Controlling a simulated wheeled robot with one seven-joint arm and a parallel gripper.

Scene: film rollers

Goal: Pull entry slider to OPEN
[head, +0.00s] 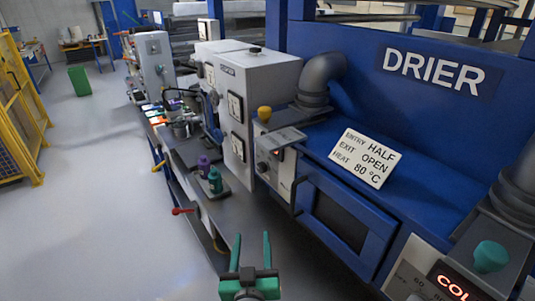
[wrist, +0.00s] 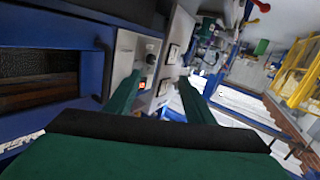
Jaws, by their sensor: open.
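My gripper (head: 251,245) is open and empty, with green fingers apart, low in the head view in front of the drier. In the wrist view its fingers (wrist: 158,82) frame a pale panel (wrist: 135,62) with a small red display. In the head view, a yellow knob (head: 264,113) stands on the left end of the drier (head: 330,75), by a duct elbow. A teal knob (head: 490,256) stands on the right end. Neither knob bears a readable label, so I cannot tell which is the entry slider. My gripper is apart from both. A white sign (head: 364,161) reads ENTRY HALF, EXIT OPEN, HEAT 80 °C.
A dark oven-like door (head: 340,219) with a bar handle is on the drier's front. A grey cabinet with gauges (head: 252,90) and a bench with purple and green bottles (head: 215,180) stand to the left. A red-handled lever (head: 182,211) juts out.

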